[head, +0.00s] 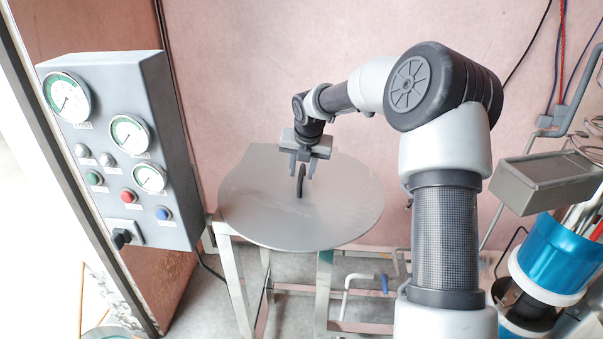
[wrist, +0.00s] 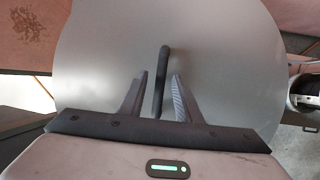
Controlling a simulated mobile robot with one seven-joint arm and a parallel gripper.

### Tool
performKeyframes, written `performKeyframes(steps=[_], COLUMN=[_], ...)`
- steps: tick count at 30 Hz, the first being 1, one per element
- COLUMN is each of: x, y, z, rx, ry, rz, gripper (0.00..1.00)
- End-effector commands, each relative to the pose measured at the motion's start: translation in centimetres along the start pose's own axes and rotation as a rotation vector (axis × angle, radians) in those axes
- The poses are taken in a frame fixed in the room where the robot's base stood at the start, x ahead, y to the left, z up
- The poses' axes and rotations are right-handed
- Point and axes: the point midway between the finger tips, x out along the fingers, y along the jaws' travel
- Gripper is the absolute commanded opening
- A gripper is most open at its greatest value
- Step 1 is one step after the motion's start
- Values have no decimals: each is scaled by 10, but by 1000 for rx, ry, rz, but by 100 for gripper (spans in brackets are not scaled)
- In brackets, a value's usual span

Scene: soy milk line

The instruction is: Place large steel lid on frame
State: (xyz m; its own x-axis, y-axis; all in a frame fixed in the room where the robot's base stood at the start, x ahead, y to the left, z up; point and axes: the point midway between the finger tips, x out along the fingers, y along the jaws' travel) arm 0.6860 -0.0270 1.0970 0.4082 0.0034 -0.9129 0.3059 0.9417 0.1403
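The large steel lid (head: 330,205) is a flat round disc with a black handle (head: 300,181) standing up at its middle. It lies level on top of the metal frame (head: 322,290), whose legs show below it. My gripper (head: 302,172) is above the lid with its fingers apart on either side of the handle. In the wrist view the gripper (wrist: 160,92) is open, and the handle (wrist: 160,80) runs between the fingers with a gap on each side. The lid (wrist: 110,45) fills most of that view. How its underside meets the frame is hidden.
A grey control box (head: 120,150) with gauges and buttons stands close on the left. A grey tray (head: 548,180) and a blue container (head: 560,255) are on the right. A pink wall (head: 250,60) is behind. A valve with a blue handle (head: 385,283) sits low beside the frame.

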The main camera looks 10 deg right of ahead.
Motion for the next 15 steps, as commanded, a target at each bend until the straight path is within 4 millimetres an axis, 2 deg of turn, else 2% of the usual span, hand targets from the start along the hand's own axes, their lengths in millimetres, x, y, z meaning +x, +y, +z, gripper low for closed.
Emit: performKeyframes(steps=[9, 15], x=[-70, -96], y=[-1, 0], z=[1, 1], rx=[0, 1], ry=[-4, -3], rz=[-2, -2], gripper=[31, 31])
